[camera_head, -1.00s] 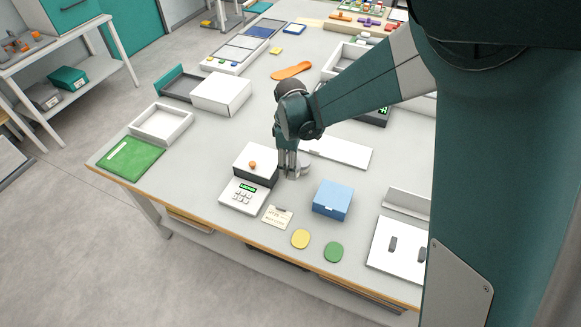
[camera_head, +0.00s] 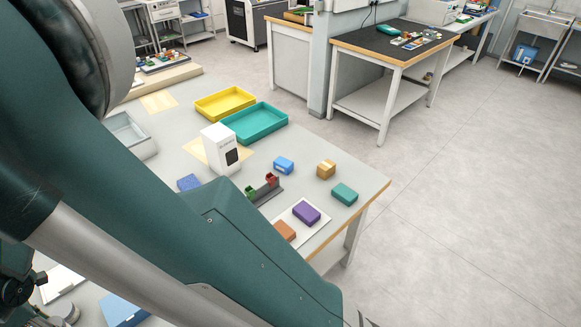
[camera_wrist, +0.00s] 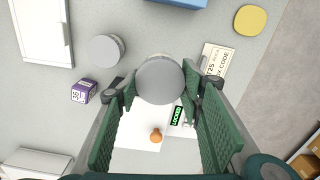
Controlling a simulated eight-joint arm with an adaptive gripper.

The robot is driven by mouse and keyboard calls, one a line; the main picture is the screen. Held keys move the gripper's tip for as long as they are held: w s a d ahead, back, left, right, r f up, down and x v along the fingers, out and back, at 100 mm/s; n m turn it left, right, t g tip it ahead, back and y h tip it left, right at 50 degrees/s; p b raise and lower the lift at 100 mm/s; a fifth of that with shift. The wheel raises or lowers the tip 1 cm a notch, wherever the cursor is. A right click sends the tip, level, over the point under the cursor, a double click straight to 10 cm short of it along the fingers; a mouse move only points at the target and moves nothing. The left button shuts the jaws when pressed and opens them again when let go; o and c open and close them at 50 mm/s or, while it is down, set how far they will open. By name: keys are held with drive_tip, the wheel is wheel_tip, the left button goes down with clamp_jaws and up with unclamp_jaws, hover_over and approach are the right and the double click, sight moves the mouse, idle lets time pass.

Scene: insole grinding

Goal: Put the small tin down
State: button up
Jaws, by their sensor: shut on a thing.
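In the wrist view my gripper (camera_wrist: 160,90) points down over the table, its two green fingers closed on the sides of a round grey tin (camera_wrist: 160,78). I see the tin's flat top; its underside is hidden, so I cannot tell whether it touches the table. A second round grey tin (camera_wrist: 107,50) stands apart, up and to the left of the held one. In the head view my arm covers the left side, and I cannot make out the gripper's fingers there.
Close to the fingers in the wrist view are a white box with an orange knob (camera_wrist: 135,130), a display reading LOCKED (camera_wrist: 177,115), a code card (camera_wrist: 217,59) and a purple carton (camera_wrist: 84,91). A blue box (camera_wrist: 180,3) and yellow oval (camera_wrist: 250,20) lie farther up.

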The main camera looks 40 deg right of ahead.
drive_tip(key=w+d+r+m, duration=0.1)
drive_tip(key=w+d+m, duration=0.1)
drive_tip(key=w+d, duration=0.8)
drive_tip(key=w+d+r+m+p, duration=0.1)
drive_tip(key=w+d+m, duration=0.25)
drive_tip(key=d, duration=1.25)
drive_tip(key=w+d+m, duration=0.1)
drive_tip(key=w+d, duration=0.6)
drive_tip(key=d, duration=0.6)
drive_tip(key=w+d+r+m, duration=0.1)
drive_tip(key=d+m, duration=0.2)
drive_tip(key=d, duration=1.3)
drive_tip(key=s+d+r+m+p, duration=0.15)
drive_tip(key=s+d, duration=0.25)
drive_tip(key=d, duration=1)
drive_tip(key=s+d+m, duration=0.3)
drive_tip(key=s+d, duration=0.1)
drive_tip(key=d, duration=1)
drive_tip(key=s+d+r+m, duration=0.15)
drive_tip(key=s+d, duration=0.25)
drive_tip(key=d, duration=1)
drive_tip(key=s+d+m, duration=0.2)
drive_tip(key=s+d, duration=0.8)
drive_tip(key=d, duration=0.2)
drive_tip(key=shift+d+r+p, duration=0.15)
drive_tip(key=shift+d+p, duration=0.05)
drive_tip(key=shift+p, duration=0.2)
drive_tip(key=shift+m, duration=0.25)
drive_tip(key=shift+f, duration=3.1)
